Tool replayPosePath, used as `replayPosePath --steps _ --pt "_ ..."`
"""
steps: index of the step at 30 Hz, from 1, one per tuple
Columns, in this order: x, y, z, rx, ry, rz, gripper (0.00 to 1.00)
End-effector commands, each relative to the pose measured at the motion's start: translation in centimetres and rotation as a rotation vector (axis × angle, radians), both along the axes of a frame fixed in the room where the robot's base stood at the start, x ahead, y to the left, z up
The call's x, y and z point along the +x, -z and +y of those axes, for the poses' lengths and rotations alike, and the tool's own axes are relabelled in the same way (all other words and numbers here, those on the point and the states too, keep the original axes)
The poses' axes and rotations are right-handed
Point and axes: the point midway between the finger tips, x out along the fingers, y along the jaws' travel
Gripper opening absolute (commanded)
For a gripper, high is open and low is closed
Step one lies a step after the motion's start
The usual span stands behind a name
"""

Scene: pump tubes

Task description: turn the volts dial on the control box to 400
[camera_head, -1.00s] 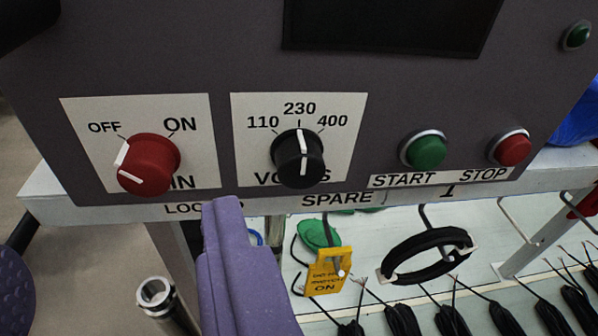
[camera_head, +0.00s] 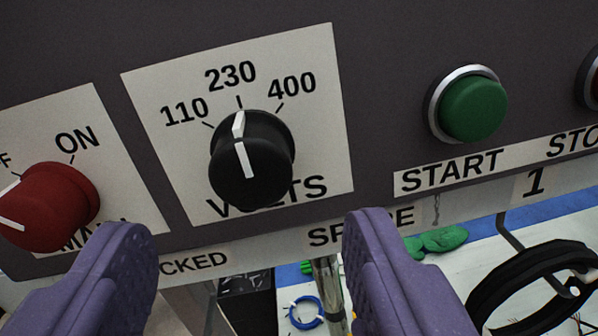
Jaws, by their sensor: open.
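The volts dial (camera_head: 252,160) is a black knob with a white pointer line, on a white label plate (camera_head: 327,165) marked 110, 230 and 400. Its pointer lines up with the 230 mark. The plate is on the dark grey control box (camera_head: 385,60). My gripper (camera_head: 238,240) shows as two purple fingers at the bottom of the view, spread wide apart. The fingers are in front of and below the dial, one to each side, with nothing between them. I see no contact with the dial.
The red main knob (camera_head: 48,205) is close on the left, pointing to OFF. The green START button (camera_head: 472,105) is to the right, with a red STOP button (camera_head: 595,85) at the edge. Below are a black cable coil (camera_head: 530,285) and a green item (camera_head: 440,240).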

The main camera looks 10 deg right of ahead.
Motion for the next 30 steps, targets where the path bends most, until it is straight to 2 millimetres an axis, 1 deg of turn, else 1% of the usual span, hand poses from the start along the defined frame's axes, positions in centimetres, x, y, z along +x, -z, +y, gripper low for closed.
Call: replayPosePath --steps 1,3,6,9,13,19,20,21,23,24,27,30 --pt "1.0 0.2 -0.2 -0.001 0.000 0.002 0.63" --pt "2.3 0.1 -0.4 0.000 -0.002 0.003 0.63" --pt "3.8 0.1 -0.7 -0.001 -0.001 0.002 0.63" --pt "4.9 0.1 -0.9 -0.001 -0.002 0.002 0.63" --pt "5.5 0.0 -1.0 -0.001 -0.002 0.001 0.63" --pt "5.5 0.0 -1.0 -0.001 -0.002 0.001 0.63" --pt "5.5 0.0 -1.0 -0.001 -0.002 0.001 0.59" --pt "5.5 0.0 -1.0 -0.001 -0.002 0.001 0.49" --pt "5.5 0.0 -1.0 -0.001 -0.002 0.001 0.36" --pt "5.5 0.0 -1.0 -0.001 -0.002 0.001 0.26" --pt "5.5 0.0 -1.0 -0.001 -0.002 0.001 0.07" --pt "5.5 0.0 -1.0 0.001 -0.002 0.000 0.07"
